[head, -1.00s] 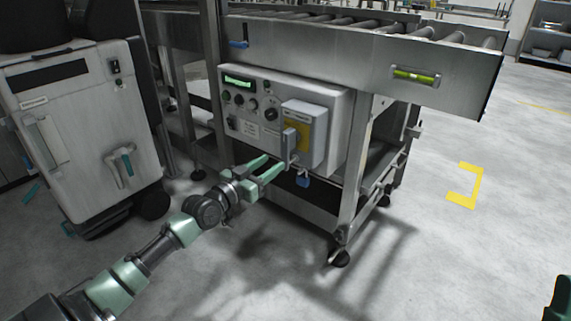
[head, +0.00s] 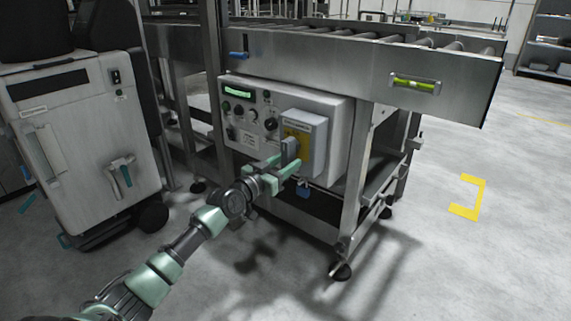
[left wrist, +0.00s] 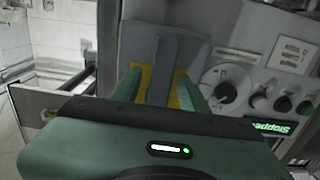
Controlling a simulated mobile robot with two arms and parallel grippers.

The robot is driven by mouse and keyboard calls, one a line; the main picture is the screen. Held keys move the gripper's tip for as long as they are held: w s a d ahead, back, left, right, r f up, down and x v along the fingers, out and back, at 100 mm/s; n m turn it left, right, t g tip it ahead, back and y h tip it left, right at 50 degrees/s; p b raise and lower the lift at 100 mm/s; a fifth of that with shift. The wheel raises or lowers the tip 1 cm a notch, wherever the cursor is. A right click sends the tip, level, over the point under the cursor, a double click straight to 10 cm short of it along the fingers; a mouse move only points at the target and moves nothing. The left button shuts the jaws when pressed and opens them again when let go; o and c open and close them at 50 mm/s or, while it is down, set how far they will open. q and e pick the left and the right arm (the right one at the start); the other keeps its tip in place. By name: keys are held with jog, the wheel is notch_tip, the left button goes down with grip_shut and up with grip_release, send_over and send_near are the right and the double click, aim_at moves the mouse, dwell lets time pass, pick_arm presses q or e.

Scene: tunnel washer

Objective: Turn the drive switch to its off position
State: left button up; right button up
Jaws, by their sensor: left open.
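A grey switch box (head: 316,128) with a yellow plate (head: 303,140) and a grey upright lever (head: 289,151) is on the front of the control panel; it looks like the drive switch. My left gripper (head: 287,164) is open, its green fingers at the lever's lower part. In the left wrist view the lever (left wrist: 165,70) stands between the fingers, one on each side, in front of the yellow plate (left wrist: 184,92). Whether they touch it I cannot tell. The lever's lower end is hidden by the gripper. My right gripper is not in view.
The panel (head: 342,110) also has a black rotary knob (head: 270,124) and a green display (head: 239,92); the wrist view shows "Stopped" on the display (left wrist: 272,127). A blue padlock (head: 303,189) hangs below the box. A white cabinet (head: 85,145) stands at left. Right-hand floor is clear.

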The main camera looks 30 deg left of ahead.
pick_arm(q)
grip_shut()
dwell(1.3)
